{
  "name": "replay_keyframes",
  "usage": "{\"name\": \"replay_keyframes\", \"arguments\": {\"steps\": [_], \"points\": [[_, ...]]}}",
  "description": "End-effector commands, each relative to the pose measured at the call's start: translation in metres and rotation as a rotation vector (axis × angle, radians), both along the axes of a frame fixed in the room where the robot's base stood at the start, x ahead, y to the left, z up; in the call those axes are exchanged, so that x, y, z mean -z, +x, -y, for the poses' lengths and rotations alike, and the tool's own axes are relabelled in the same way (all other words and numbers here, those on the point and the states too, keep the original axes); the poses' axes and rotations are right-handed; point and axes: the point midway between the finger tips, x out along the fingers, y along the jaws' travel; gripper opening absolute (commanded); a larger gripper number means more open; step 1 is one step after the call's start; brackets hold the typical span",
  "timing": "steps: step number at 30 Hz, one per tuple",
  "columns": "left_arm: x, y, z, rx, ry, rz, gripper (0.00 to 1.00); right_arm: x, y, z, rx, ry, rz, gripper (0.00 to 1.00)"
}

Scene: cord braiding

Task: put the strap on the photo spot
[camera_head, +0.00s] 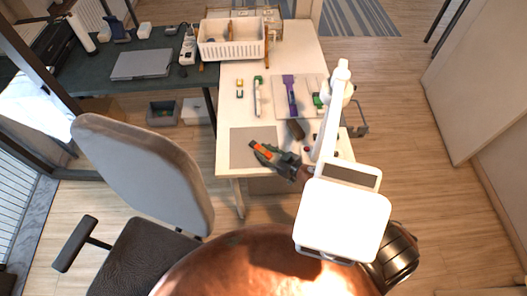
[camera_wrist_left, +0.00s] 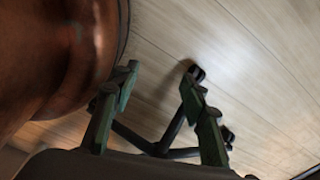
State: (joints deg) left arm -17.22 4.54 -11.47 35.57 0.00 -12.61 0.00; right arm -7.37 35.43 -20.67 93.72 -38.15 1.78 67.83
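My right gripper (camera_head: 264,153) is over the front right part of a grey square (camera_head: 243,148), which looks like the photo spot, at the table's front left. An orange strip (camera_head: 261,148), seemingly the strap, lies between its dark fingers, which look shut on it. I cannot tell whether the strip touches the square. A purple strap-like piece (camera_head: 291,96) lies on a pale board farther back. My left gripper (camera_wrist_left: 160,76) is open and empty in the left wrist view, above the wooden floor. It does not show clearly in the head view.
On the white table (camera_head: 232,112) lie a green-and-white tool (camera_head: 257,97), small yellow pieces and a dark brown object (camera_head: 296,129). A white basket (camera_head: 231,50) stands at the back. An office chair (camera_head: 148,170) stands at the left front, a laptop (camera_head: 142,64) on the dark desk.

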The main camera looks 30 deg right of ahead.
Motion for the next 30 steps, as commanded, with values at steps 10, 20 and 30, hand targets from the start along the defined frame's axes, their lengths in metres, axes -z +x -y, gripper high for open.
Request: {"name": "replay_keyframes", "arguments": {"steps": [10,20,30], "points": [[-0.001,0.0,0.0,0.0,0.0,0.001,0.4,0.008,-0.006,0.004,0.008,-0.004,-0.021,0.4],[-0.009,0.003,-0.001,0.0,0.0,0.005,0.4,-0.015,-0.052,0.02,0.008,-0.001,-0.018,0.4],[-0.013,0.004,-0.001,0.0,0.001,0.006,0.4,-0.036,-0.102,0.037,0.005,-0.002,-0.01,0.4]]}}
